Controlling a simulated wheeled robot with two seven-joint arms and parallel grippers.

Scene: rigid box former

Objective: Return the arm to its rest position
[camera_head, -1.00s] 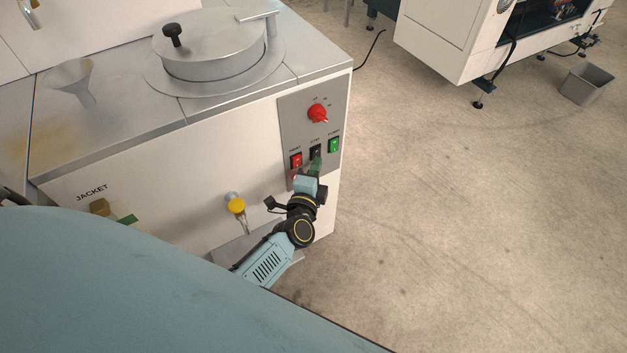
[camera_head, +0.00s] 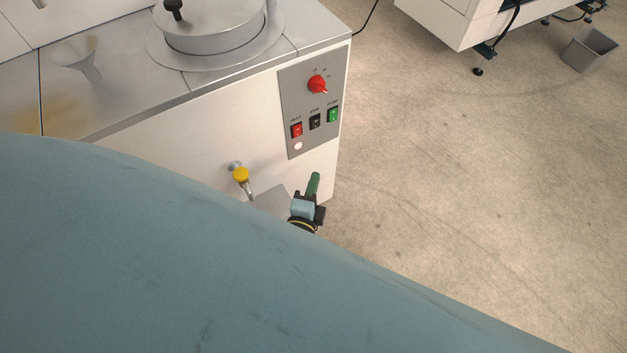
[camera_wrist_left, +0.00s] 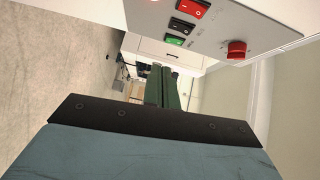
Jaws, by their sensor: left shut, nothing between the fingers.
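My left gripper (camera_head: 314,184) shows green fingers, shut and empty, in the head view. It is below the grey control panel (camera_head: 297,150) on the front of a white machine, apart from the panel. Its fingers also show in the left wrist view (camera_wrist_left: 162,86). Much of the left arm is hidden behind a large blue part of my own body in the foreground. My right gripper is in neither view.
The white machine (camera_head: 200,125) has a round steel lid (camera_head: 215,30), a funnel (camera_head: 85,60) and a yellow-handled tap (camera_head: 241,174). The panel bears a red knob (camera_head: 317,85) and several switches. A grey bin (camera_head: 590,50) stands on the open floor at right.

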